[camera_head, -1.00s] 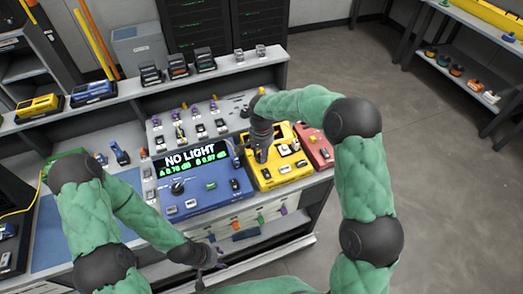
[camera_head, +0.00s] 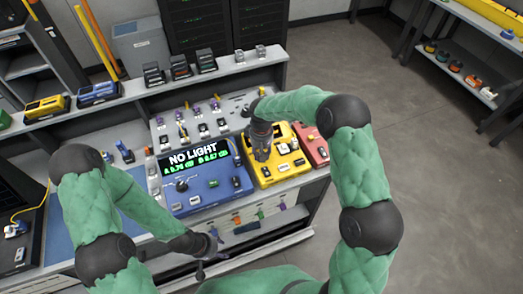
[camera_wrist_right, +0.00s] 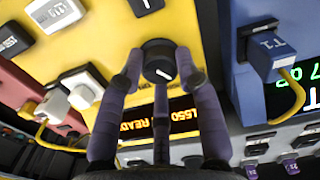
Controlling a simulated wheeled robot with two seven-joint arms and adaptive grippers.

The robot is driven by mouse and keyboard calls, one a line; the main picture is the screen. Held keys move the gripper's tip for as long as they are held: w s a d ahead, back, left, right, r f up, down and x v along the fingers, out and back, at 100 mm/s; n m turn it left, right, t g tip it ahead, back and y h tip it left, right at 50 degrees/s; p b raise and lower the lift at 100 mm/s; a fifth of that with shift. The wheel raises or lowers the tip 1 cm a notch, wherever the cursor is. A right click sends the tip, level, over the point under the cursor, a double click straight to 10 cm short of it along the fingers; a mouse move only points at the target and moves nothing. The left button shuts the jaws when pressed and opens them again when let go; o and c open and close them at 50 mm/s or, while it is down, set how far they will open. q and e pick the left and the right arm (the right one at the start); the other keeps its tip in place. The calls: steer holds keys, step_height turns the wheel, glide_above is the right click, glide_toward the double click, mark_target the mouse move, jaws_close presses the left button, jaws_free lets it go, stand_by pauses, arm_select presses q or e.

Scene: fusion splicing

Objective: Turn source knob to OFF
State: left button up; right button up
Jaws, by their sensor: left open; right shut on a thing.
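The source is a yellow box (camera_head: 283,172) on the bench, with a black knob (camera_wrist_right: 159,60) on its face. In the right wrist view, the fingers of my right gripper (camera_wrist_right: 160,72) are closed around the sides of the knob. The knob's white pointer line tilts down to the right; its markings are hidden. In the head view, my right gripper (camera_head: 262,152) reaches down onto the yellow box and hides the knob. My left gripper (camera_head: 208,246) is open and empty at the bench's front edge, below the blue meter.
The blue meter (camera_head: 212,198), left of the yellow box, reads "NO LIGHT". A red box (camera_head: 315,150) stands to its right. An amber display (camera_wrist_right: 137,134) on the yellow box is partly hidden by my fingers. Small connectors sit on the panel behind.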

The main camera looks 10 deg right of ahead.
steer(key=shift+n+p, duration=0.35)
steer(key=shift+n, duration=0.65)
steer(key=o, duration=1.1)
steer(key=shift+o, duration=0.2)
steer(key=shift+r, duration=0.1)
step_height(320, 180, up, 12)
steer(key=shift+f, duration=0.2)
